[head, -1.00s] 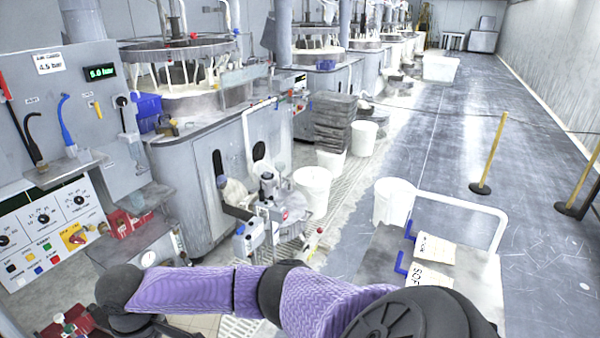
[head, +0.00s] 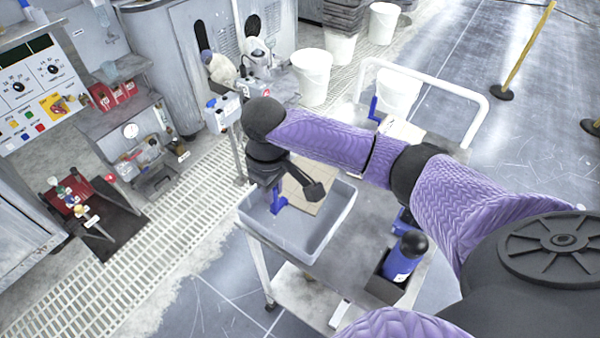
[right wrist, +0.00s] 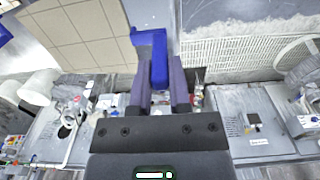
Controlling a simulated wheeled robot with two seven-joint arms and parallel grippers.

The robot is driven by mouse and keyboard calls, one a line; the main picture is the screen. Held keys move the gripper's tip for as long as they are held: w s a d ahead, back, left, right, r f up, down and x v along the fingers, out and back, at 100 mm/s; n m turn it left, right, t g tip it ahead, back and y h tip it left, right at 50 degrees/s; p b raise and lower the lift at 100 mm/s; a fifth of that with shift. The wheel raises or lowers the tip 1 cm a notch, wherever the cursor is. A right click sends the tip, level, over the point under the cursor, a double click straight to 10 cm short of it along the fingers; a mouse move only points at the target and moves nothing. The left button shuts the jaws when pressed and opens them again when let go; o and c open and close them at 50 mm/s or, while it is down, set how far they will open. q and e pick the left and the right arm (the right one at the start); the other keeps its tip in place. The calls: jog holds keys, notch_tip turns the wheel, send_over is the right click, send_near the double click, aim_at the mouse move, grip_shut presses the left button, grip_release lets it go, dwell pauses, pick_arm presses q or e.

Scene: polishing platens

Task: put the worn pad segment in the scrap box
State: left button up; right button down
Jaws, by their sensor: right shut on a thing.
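My right gripper (right wrist: 168,92) is shut on a blue bent handle (right wrist: 158,60). In the right wrist view the handle meets the edge of a beige, grid-grooved pad segment (right wrist: 75,30). In the head view this pad (head: 303,192) shows within the outline of a grey open bin (head: 316,244), partly covered by my right gripper (head: 278,192). I cannot tell whether the pad touches the bin floor or hangs above it. No label is readable on the bin, and wear on the pad is too small to tell. My left gripper is not in view.
The bin stands on a grey cart (head: 352,262). A dark holder with a blue bottle (head: 404,258) stands to its right. Another pale pad (head: 405,131) with a blue handle (head: 374,110) lies behind my arm. White buckets (head: 313,78) and a machine stand behind; a grating (head: 130,270) lies left.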

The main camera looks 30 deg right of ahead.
aim_at(275, 214)
notch_tip(275, 214, down, 9)
jog(key=b, duration=0.2)
jog(key=shift+r+b, duration=0.15)
jog(key=shift+b, duration=0.25)
jog(key=c, duration=0.6)
grip_release()
notch_tip(275, 214, up, 12)
jog(key=p, duration=0.4)
